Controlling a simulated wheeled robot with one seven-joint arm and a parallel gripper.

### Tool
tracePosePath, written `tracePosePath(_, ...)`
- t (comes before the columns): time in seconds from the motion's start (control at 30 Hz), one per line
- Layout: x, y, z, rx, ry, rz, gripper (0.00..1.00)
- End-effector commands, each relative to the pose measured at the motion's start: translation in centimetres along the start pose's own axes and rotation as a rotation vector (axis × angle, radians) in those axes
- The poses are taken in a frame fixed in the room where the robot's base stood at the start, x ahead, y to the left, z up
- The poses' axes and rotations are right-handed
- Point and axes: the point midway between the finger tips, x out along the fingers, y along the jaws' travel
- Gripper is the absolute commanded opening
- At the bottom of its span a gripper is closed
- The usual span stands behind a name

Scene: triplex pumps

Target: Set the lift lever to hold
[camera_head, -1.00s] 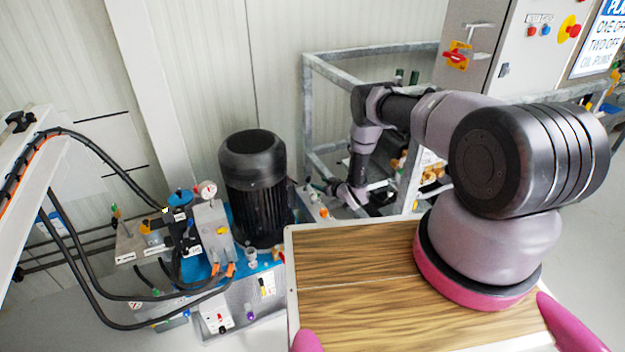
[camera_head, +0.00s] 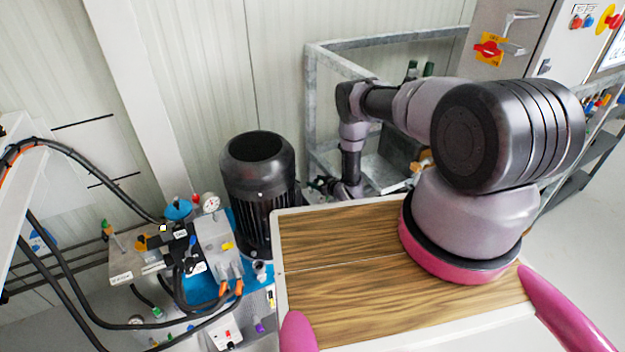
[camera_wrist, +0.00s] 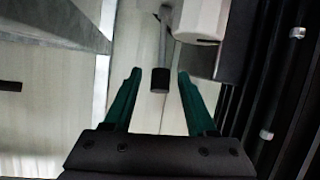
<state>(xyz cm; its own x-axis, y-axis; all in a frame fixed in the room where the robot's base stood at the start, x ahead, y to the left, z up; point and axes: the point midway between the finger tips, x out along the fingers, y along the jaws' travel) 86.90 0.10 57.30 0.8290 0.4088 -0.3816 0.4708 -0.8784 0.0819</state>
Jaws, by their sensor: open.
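In the wrist view a thin metal rod with a black cylindrical end (camera_wrist: 160,79) lies between the fingertips of my gripper (camera_wrist: 159,92). It looks like a lever, but no label is readable, so I cannot tell whether it is the lift lever or what position it marks. My green fingers are open on either side of the black end, with gaps showing. In the head view my gripper (camera_head: 321,186) is small, low beside the black motor, near the frame. What is around the gripper there is largely hidden behind the motor and my deck.
A black motor (camera_head: 257,180) and a hydraulic block (camera_head: 213,240) with gauge and hoses stand at left. A grey metal frame (camera_head: 312,100) surrounds my forearm's far end. A cabinet with a red switch (camera_head: 488,49) stands at upper right. In the wrist view a pale block (camera_wrist: 203,18) is close by.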

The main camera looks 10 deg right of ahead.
Motion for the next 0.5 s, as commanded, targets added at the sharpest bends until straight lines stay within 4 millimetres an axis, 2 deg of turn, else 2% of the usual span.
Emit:
tracePosePath(0.2, -0.02, 0.01, 0.02, 0.0, 0.0, 0.0, 0.57)
tracePosePath(0.23, -0.02, 0.01, 0.02, 0.0, 0.0, 0.0, 0.53)
tracePosePath(0.37, -0.01, 0.0, 0.01, 0.0, 0.0, 0.0, 0.03)
tracePosePath(0.4, -0.01, 0.0, 0.0, 0.0, 0.0, 0.0, 0.0)
tracePosePath(0.5, -0.01, 0.0, -0.01, -0.001, 0.0, 0.0, 0.0)
